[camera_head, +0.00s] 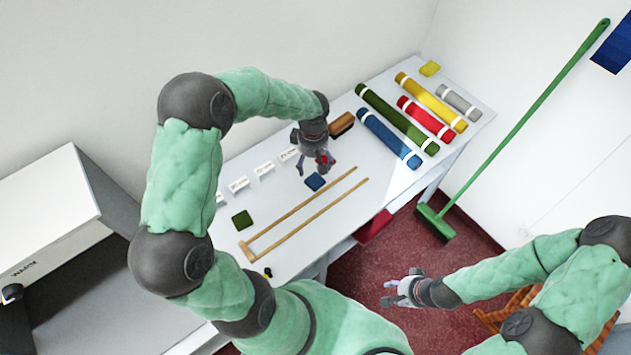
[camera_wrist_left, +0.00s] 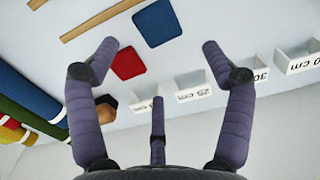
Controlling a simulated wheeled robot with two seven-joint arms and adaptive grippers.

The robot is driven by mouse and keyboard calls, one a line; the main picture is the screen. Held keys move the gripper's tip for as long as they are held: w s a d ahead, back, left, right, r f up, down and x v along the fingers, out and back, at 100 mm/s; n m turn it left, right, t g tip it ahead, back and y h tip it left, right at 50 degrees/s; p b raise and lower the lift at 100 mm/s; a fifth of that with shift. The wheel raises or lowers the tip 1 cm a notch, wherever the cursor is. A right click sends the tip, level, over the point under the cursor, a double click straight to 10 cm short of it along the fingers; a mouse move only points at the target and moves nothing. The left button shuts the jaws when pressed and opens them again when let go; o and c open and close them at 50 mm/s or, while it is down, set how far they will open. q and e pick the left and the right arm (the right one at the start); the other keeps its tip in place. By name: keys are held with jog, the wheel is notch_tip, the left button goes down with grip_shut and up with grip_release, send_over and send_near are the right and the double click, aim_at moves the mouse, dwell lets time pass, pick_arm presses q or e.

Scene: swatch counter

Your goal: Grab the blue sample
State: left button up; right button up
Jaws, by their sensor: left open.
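The blue sample (camera_head: 314,182) is a small flat square lying on the white counter (camera_head: 335,225); it also shows in the left wrist view (camera_wrist_left: 157,22). A red sample (camera_wrist_left: 128,63) lies beside it, closer to my left gripper, and is partly hidden by the fingers in the head view. My left gripper (camera_head: 315,165) is open and empty above the counter; in the left wrist view its spread fingers (camera_wrist_left: 158,58) frame the red sample, with the blue sample beyond the fingertips. My right gripper (camera_head: 398,290) has its fingers apart, empty, over the floor away from the counter.
A green sample (camera_head: 242,219) and yellow sample (camera_head: 430,68) lie farther off. A long wooden measure (camera_head: 300,210) lies in front of the blue sample. White labelled holders (camera_head: 264,169), a brown block (camera_head: 341,124) and several fabric rolls, including a blue roll (camera_head: 388,138), surround the area.

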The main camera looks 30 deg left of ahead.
aim_at(314, 180)
pick_arm(q)
notch_tip(314, 180, down, 4)
jog(key=shift+a+r, duration=0.1)
jog(key=shift+r, duration=0.15)
jog(key=shift+d+f+b, duration=0.2)
jog(key=shift+f+b, duration=0.35)
jog(key=shift+f, duration=2.05)
jog(key=shift+s+d, duration=0.1)
jog(key=c, duration=0.7)
jog(key=o, duration=0.7)
jog(key=shift+r, duration=0.15)
